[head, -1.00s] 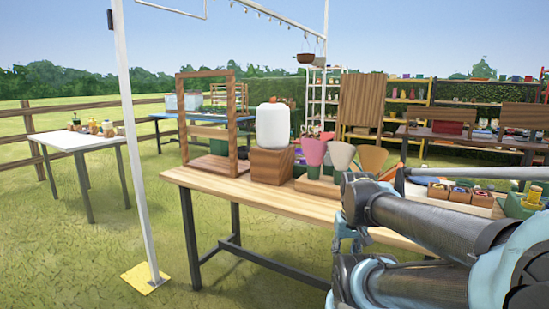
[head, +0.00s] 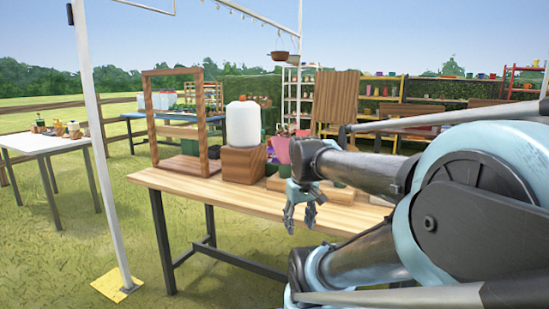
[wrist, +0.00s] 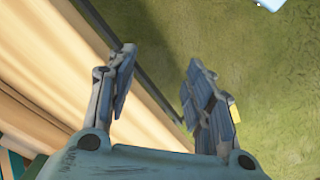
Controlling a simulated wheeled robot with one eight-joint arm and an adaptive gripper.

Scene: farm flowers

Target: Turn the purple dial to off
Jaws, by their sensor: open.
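I cannot make out a purple dial in either view. My arm covers the right part of the wooden workbench (head: 205,186) in the head view. My gripper (head: 300,226) is open and empty, pointing down at the bench's front edge. In the wrist view my gripper (wrist: 161,58) has its two fingers apart, with grass and a dark bench leg behind them. The bench top (wrist: 60,62) lies to the left of the fingers there.
A white post (head: 97,150) rises in front at left. A white-topped side table (head: 40,145) stands beyond; open grass lies in front.

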